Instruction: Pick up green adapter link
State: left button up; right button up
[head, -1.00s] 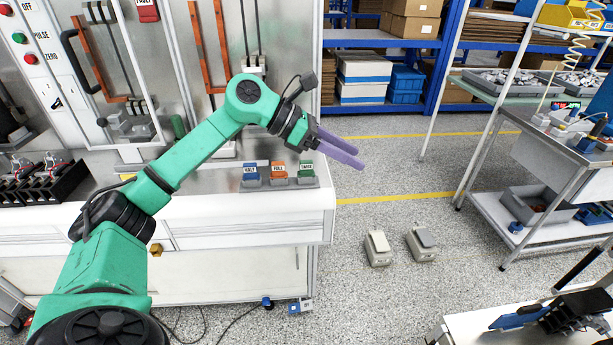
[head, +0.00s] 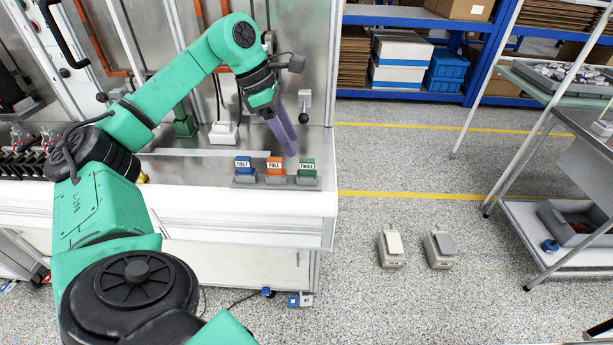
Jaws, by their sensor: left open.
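The green adapter link (head: 307,169), labelled TWICE, stands upright at the right end of a row of three on the bench. The orange link (head: 275,168), labelled FULL, and the blue link (head: 244,168), labelled HALF, stand to its left. Each sits in a grey holder. My left gripper (head: 291,146) has purple fingers, open and empty, pointing down. It is above and slightly left of the green link, apart from it as far as I can tell. My right gripper is out of view.
The links stand near the right front corner of the white bench (head: 270,203). Panel uprights and a small lever (head: 304,105) are behind. Two pedals (head: 391,249) (head: 440,250) lie on the floor right of the bench. A wheeled trolley (head: 570,235) stands at far right.

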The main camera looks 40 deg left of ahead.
aim_at(307, 160)
pick_arm(q)
jog(key=w+f, duration=0.1)
jog(key=f, duration=0.1)
jog(key=shift+w+d+f, duration=0.35)
jog(key=shift+w, duration=0.05)
jog(key=p+x, duration=0.1)
jog(key=x, duration=0.3)
jog(key=shift+w+d+p, duration=0.1)
jog(key=shift+d+p, duration=0.25)
jog(key=shift+d+f, duration=0.1)
jog(key=shift+f, duration=0.1)
jog(key=shift+c, duration=0.6)
grip_shut()
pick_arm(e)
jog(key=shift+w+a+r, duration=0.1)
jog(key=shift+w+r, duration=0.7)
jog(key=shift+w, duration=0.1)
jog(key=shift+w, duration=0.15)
